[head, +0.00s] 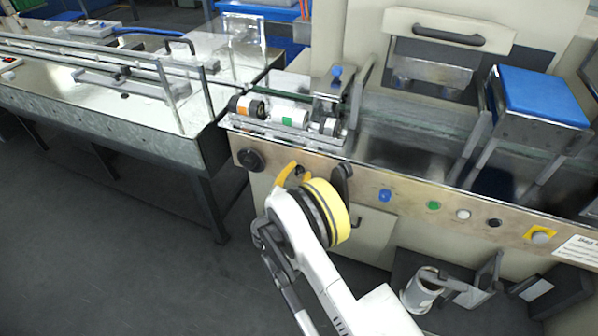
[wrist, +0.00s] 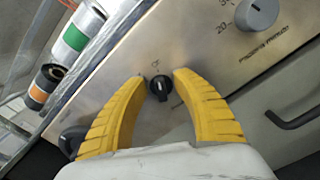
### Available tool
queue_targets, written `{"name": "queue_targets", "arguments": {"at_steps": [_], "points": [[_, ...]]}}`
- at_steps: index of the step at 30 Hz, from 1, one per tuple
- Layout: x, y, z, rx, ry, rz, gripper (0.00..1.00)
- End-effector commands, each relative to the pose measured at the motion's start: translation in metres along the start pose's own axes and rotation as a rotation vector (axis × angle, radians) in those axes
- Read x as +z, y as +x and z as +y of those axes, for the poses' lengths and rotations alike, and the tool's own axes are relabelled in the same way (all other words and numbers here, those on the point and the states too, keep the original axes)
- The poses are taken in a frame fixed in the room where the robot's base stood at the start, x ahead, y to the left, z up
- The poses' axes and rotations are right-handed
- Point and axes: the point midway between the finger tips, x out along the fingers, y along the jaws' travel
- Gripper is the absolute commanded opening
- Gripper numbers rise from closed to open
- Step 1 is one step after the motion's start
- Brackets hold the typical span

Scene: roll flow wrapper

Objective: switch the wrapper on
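A small black rotary switch (wrist: 160,87) sits on the wrapper's metal front panel (wrist: 195,40), with a light pointer mark towards the top of the wrist view and a small label above it. My gripper (wrist: 159,76) is open, its two yellow fingers on either side of the switch, with a visible gap to each. Whether the fingertips reach the panel I cannot tell. In the head view my gripper (head: 299,172) is at the left part of the wrapper's front panel (head: 410,200), and the switch is not clearly visible behind it.
A grey dial (wrist: 257,13) with numbers is up and right of the switch. A black knob (wrist: 72,139) is partly behind the left finger. Coloured buttons, including a blue one (head: 385,196), line the panel to the right. A handle (wrist: 296,119) is below the panel.

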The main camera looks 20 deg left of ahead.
Motion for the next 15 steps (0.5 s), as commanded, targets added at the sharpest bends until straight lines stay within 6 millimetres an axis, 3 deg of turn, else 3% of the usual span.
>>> {"name": "queue_targets", "arguments": {"at_steps": [10, 15], "points": [[0.003, 0.0, 0.002, 0.0, -0.001, 0.0, 0.33], [0.025, 0.0, 0.015, 0.0, -0.001, 0.0, 0.33]]}}
